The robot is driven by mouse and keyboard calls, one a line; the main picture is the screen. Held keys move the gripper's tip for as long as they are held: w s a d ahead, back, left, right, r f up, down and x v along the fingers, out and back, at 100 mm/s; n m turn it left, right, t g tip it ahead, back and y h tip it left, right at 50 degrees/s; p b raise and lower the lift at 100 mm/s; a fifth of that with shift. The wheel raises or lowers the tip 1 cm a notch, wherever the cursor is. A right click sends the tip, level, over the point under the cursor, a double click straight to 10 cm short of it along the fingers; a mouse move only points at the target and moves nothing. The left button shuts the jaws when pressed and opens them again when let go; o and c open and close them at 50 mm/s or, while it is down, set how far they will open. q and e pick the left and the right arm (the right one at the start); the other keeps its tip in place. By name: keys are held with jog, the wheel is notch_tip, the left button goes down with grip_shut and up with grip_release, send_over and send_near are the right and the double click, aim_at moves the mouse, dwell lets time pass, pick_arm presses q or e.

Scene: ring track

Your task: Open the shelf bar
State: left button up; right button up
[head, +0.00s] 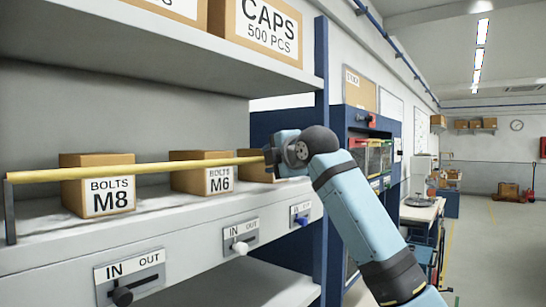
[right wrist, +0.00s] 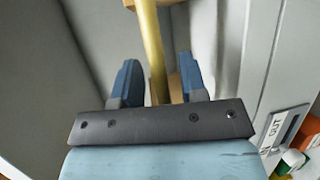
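My right gripper (head: 272,156) is at the bar's right end in the head view. In the right wrist view the bar (right wrist: 151,50) passes between the two blue fingers of my right gripper (right wrist: 160,82), with gaps beside it, so the gripper is open around the bar. The bar's right end is hidden behind my gripper. My left gripper is not in view.
Boxes marked M8 (head: 98,184) and M6 (head: 203,173) and a third box (head: 257,168) stand behind the bar. IN/OUT sliders with black (head: 123,296), white (head: 240,247) and blue (head: 302,220) knobs line the shelf front. A blue post (head: 321,100) stands at the right.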

grip_shut()
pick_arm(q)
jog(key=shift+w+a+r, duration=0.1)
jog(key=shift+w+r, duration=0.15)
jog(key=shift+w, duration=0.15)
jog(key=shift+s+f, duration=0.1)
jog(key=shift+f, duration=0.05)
pick_arm(e)
jog(key=shift+f, duration=0.1)
jog(key=shift+s+d+f+t+y+b, duration=0.3)
jog(key=shift+t+b, duration=0.2)
jog(key=shift+b, duration=0.55)
pick_arm(q)
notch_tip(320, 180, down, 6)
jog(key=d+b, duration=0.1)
jog(key=b, duration=0.4)
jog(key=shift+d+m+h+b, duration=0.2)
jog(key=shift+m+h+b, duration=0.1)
jog(key=shift+b, duration=0.05)
pick_arm(e)
jog(key=m+t, duration=0.1)
jog(key=s+d+m+t+y, duration=0.1)
jog(key=t, duration=0.1)
jog(key=d+m+t+y, duration=0.1)
jog(key=shift+s+d+f+t, duration=0.2)
jog(key=shift+s+f+t, duration=0.1)
jog(key=shift+s, duration=0.05)
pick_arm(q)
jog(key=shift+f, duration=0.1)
